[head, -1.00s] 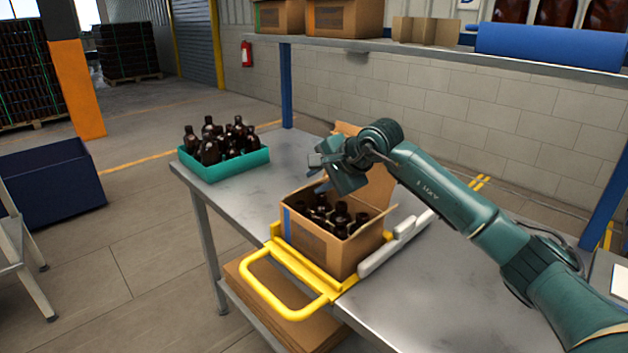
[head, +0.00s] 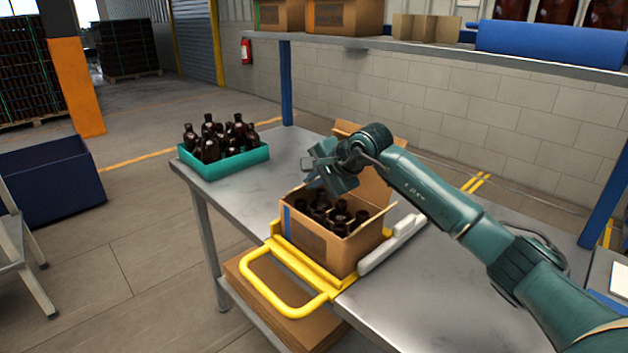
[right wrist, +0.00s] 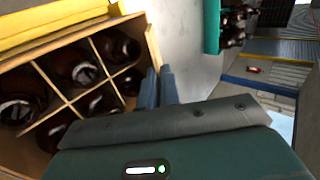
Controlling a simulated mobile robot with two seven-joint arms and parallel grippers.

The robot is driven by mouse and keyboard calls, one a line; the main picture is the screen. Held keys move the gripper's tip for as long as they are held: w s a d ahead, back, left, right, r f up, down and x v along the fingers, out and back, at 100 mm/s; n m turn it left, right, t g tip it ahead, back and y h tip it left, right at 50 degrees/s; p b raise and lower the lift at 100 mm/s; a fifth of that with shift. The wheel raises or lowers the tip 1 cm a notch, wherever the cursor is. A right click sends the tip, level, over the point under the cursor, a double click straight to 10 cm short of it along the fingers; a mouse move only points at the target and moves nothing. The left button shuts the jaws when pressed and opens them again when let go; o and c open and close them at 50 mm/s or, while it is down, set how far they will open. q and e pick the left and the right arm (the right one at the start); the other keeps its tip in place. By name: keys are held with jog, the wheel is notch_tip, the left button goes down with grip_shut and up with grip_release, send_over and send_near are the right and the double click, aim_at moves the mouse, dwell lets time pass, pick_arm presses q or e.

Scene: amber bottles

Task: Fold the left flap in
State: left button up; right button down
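An open cardboard box (head: 312,239) holds several dark amber bottles (head: 322,207) between dividers. Its back flap (head: 372,187) stands up behind it and a narrow flap (head: 379,220) sticks out at the right. I cannot make out the left flap; my right gripper partly covers that far-left side. My right gripper (head: 317,183) is just above the box's far-left edge. My left gripper is not in view.
The box sits in a yellow-handled holder (head: 284,300) with a pale guide (head: 392,245) at its right, on a grey metal table (head: 440,305). A teal crate (head: 225,167) of bottles stands at the back left. A shelf (head: 440,51) runs above the table.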

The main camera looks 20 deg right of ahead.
jog(key=f+t+b, duration=0.1)
jog(key=b, duration=0.3)
jog(key=shift+s+d+f, duration=0.15)
jog(key=shift+s+f+t+y+b, duration=0.15)
jog(key=shift+t+y+b, duration=0.15)
jog(key=shift+b, duration=0.45)
jog(key=shift+t+b, duration=0.3)
jog(key=shift+b, duration=0.7)
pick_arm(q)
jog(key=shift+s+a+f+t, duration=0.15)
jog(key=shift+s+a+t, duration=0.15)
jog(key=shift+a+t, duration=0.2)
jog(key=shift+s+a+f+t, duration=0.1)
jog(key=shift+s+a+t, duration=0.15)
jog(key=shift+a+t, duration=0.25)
pick_arm(e)
jog(key=shift+s+r, duration=0.1)
jog(key=shift+r, duration=0.15)
jog(key=c, duration=2.1)
grip_release()
jog(key=o, duration=0.5)
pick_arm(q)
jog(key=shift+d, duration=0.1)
